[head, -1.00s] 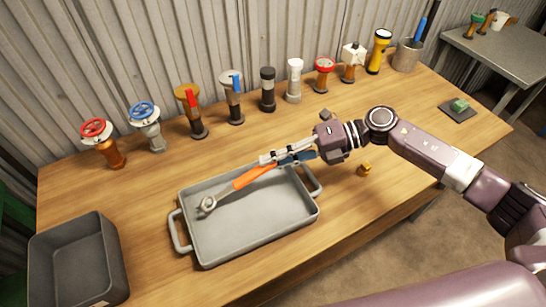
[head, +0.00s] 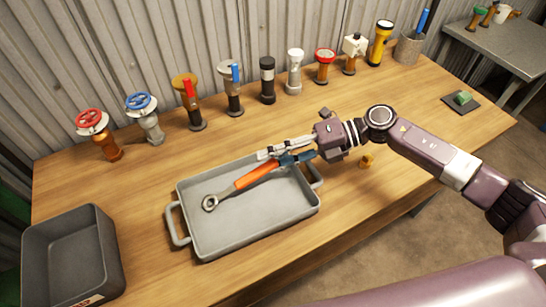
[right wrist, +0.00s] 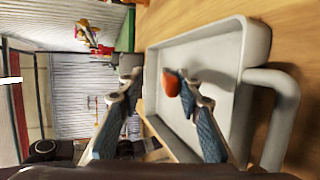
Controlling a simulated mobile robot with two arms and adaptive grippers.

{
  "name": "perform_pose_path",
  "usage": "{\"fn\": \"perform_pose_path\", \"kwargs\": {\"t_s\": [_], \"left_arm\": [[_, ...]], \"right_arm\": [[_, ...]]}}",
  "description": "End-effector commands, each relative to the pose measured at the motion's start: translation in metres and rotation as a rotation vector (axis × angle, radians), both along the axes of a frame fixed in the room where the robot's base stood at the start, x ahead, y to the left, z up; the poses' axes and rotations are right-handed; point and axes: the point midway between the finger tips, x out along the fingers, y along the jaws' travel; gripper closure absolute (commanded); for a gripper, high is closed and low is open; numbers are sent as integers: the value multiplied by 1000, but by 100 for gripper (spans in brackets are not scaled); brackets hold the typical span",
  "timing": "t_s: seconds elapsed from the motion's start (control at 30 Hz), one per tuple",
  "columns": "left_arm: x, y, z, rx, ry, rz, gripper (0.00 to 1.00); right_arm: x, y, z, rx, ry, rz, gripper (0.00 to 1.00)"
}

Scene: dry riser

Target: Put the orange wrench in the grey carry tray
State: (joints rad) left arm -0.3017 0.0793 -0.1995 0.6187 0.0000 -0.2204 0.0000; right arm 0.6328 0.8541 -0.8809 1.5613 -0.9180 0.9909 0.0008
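The orange wrench (head: 255,176) lies slantwise in the grey carry tray (head: 228,240), its ring end (head: 209,202) on the tray floor towards the left. Its handle end reaches up towards my right gripper (head: 275,156), above the tray's back right part. In the right wrist view the two fingers of this gripper (right wrist: 158,82) are spread, with a clear gap. The rounded orange wrench end (right wrist: 172,82) shows close beside the right-hand finger. I cannot tell whether they touch. The tray (right wrist: 205,48) shows behind it. My left gripper is out of view.
A dark grey bin (head: 70,255) stands left of the tray. Several valves and torches line the table's back edge, including a red-wheeled valve (head: 104,135). A small brass piece (head: 367,160) lies right of the tray. The table's right part is mostly clear.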

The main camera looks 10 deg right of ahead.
Motion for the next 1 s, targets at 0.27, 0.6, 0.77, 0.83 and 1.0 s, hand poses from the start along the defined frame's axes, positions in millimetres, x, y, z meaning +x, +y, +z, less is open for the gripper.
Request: {"fn": "perform_pose_path", "kwargs": {"t_s": [0.27,0.6,0.77,0.83,1.0], "left_arm": [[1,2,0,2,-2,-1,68],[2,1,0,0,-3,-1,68],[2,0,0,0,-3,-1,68],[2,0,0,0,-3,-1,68],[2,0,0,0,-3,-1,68]], "right_arm": [[0,-23,7,-2,0,-3,68],[-4,-89,32,-1,0,-3,68],[-5,-107,39,0,2,-2,68],[-6,-111,40,0,1,-1,68],[-6,-113,41,1,1,0,68]]}}
